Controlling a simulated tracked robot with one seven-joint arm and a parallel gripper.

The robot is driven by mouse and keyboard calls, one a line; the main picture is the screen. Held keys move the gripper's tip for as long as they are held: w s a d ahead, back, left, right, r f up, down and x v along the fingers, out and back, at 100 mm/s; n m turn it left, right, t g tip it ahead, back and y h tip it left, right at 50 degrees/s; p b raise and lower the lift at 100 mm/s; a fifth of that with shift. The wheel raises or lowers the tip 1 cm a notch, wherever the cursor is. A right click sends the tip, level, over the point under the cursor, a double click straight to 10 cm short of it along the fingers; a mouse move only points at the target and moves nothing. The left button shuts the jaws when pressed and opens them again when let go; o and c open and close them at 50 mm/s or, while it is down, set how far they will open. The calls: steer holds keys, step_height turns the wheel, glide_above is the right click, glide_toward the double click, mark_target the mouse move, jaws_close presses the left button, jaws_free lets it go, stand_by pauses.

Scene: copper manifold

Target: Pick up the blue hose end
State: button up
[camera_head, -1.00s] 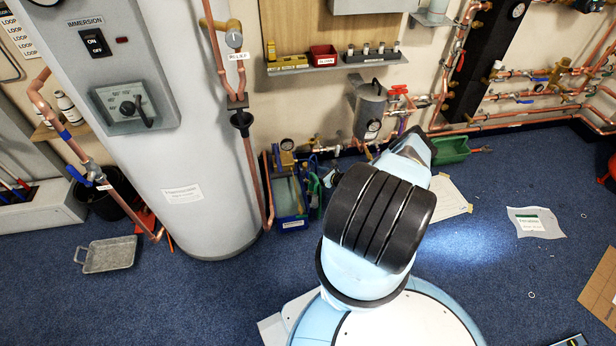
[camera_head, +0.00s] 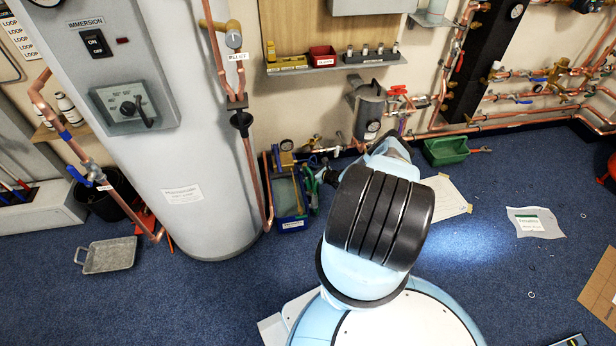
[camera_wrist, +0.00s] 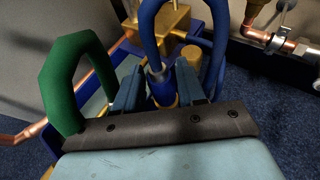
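The blue hose (camera_wrist: 146,18) arches up in the wrist view. Its end, with a brass fitting (camera_wrist: 162,88), points down toward my gripper (camera_wrist: 160,92) and lies between the two fingers. One finger is on each side of it. I cannot tell whether the fingers press on it or stand slightly apart. In the head view my arm hides most of the gripper, and the blue hose end is not clear there.
A green hose (camera_wrist: 66,75) curves close to the left finger. The blue tray with the pump (camera_head: 290,222) stands beside the white cylinder (camera_head: 195,150). Copper pipework (camera_wrist: 268,38) is at the upper right of the wrist view.

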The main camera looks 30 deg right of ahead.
steer(key=shift+s+f, duration=0.55)
steer(key=shift+f, duration=0.2)
jaws_close()
steer(key=shift+r, duration=0.1)
steer(key=s+r, duration=1.3)
steer(key=shift+s+a, duration=0.2)
steer(key=shift+a, duration=0.15)
steer(key=shift+r, duration=0.25)
steer(key=shift+r, duration=2.1)
